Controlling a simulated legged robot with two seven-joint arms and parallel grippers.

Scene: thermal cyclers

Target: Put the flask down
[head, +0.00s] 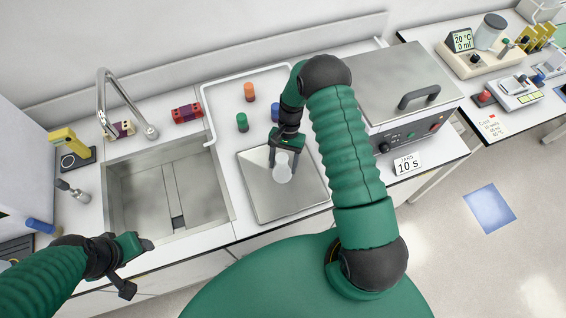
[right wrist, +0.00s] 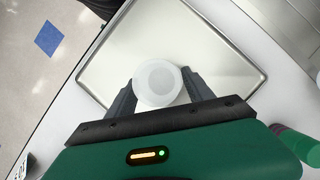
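The flask (head: 282,169) is a small, pale, translucent vessel. In the right wrist view its round top (right wrist: 158,83) faces the camera between the two dark fingers. My right gripper (head: 285,160) is shut on the flask, with one finger on each side, over the metal tray (head: 255,205). The flask looks upright; I cannot tell whether its base touches the tray. The tray also fills the background of the right wrist view (right wrist: 215,50). My left gripper (head: 138,266) is open and empty, in front of the sink at the lower left.
The sink (head: 138,195) with its tap (head: 110,100) is left of the tray. The tray around the flask is bare.

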